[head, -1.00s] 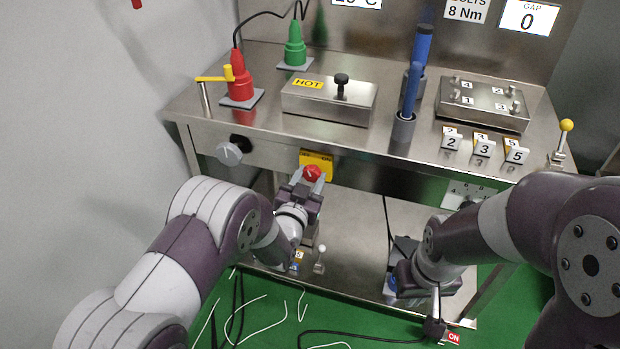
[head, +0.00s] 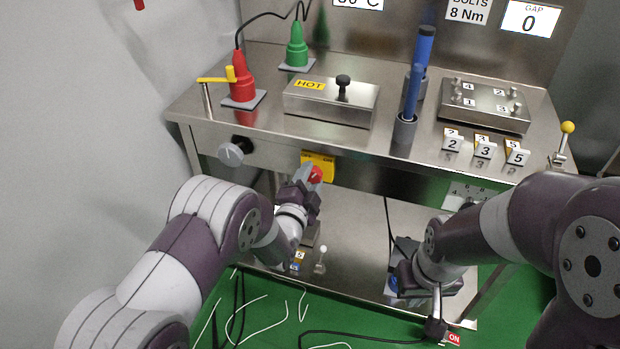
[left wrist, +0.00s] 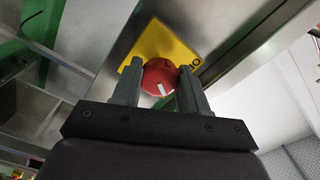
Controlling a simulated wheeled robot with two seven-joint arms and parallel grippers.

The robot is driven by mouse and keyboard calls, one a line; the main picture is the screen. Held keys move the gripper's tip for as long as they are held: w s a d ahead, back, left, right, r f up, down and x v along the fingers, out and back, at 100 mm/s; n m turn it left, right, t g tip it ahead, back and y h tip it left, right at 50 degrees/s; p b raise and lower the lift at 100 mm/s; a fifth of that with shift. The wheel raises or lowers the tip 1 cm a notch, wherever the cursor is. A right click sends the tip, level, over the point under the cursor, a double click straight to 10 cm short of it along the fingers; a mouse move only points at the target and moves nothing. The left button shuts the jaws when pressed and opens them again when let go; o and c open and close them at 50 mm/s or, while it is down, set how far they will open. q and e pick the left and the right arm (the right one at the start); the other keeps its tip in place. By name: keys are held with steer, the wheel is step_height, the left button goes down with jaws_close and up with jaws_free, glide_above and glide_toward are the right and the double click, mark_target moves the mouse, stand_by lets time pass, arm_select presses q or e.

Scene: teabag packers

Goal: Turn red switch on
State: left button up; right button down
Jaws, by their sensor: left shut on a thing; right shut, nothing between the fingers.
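The red switch (head: 315,174) is a round knob on a yellow plate (head: 326,164) on the front edge of the steel bench. My left gripper (head: 307,173) is shut on the knob. In the left wrist view the red knob (left wrist: 160,76) sits between the two grey fingers, with a white pointer mark on its face. The yellow plate (left wrist: 158,46) behind it carries dark lettering, partly hidden by the knob and fingers. My right gripper (head: 434,326) is shut and empty, low by the floor at the right; its fingertips are hard to make out.
A grey dial (head: 231,153) is on the bench front, left of the switch. A steel box marked HOT (head: 331,100) and numbered tags (head: 484,149) stand on top. A lower shelf (head: 355,235) lies beneath. Cables (head: 262,318) lie on the green floor.

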arm_select(q)
steer(key=shift+m, duration=1.2)
steer(key=o, duration=1.1)
steer(key=shift+c, duration=0.2)
steer(key=shift+s, duration=0.1)
steer(key=p+v, duration=0.2)
steer(key=v, duration=1)
steer(key=shift+s+p, duration=0.3)
steer(key=shift+p, duration=0.1)
steer(key=shift+a, duration=0.15)
